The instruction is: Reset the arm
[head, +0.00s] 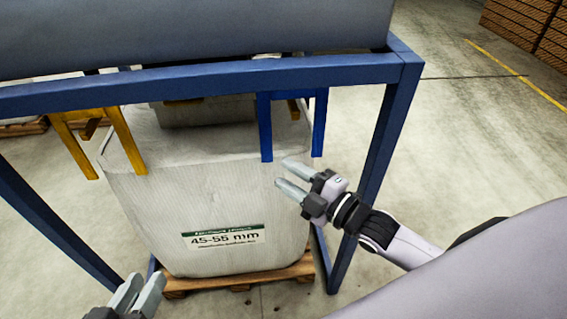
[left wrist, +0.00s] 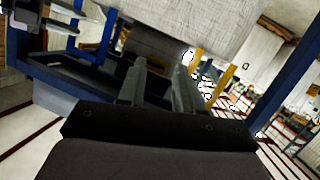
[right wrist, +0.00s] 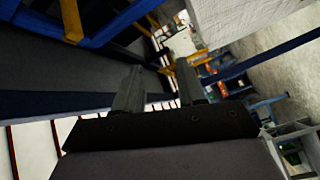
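My right gripper (head: 285,176) is in front of the right side of a big white bag labelled 45-55 mm (head: 150,215). Its two fingers are apart with nothing between them, and they also show empty in the right wrist view (right wrist: 158,80). My left gripper (head: 142,284) is low at the bottom left of the head view, in front of the bag's lower left. Its fingers are apart and empty, as the left wrist view (left wrist: 160,75) also shows. I cannot tell whether either gripper touches the bag.
The bag stands on a wooden pallet (head: 240,284) under a blue frame (head: 396,115). Yellow brackets (head: 127,140) and blue brackets (head: 265,125) hang from the frame above the bag. Open concrete floor (head: 470,150) lies to the right, with brown stacks (head: 522,18) far back.

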